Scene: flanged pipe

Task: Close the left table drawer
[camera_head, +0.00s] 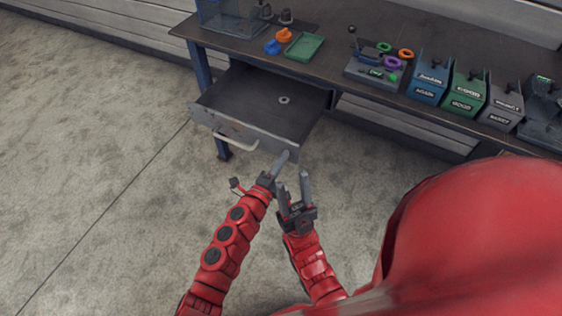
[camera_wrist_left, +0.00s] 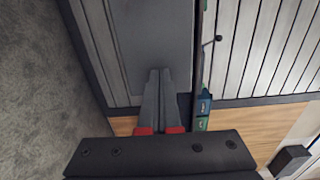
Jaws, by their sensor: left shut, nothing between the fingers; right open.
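The left table drawer (camera_head: 250,88) is grey metal and stands pulled out from under the dark table top. Its front panel (camera_head: 262,137) has a pale bar handle (camera_head: 235,138) left of the middle. A small grey ring lies inside the drawer. My left gripper (camera_head: 285,155) is shut and empty, its tip at the right end of the front panel; I cannot tell whether it touches. In the left wrist view the closed fingers (camera_wrist_left: 158,74) point toward a grey surface. My right gripper (camera_head: 292,181) is open and empty, just below the left one.
The table (camera_head: 335,62) carries a green tray (camera_head: 305,46), orange and blue parts, a fixture with coloured rings (camera_head: 375,71), and blue, green and grey bins (camera_head: 429,80). The concrete floor at left is clear.

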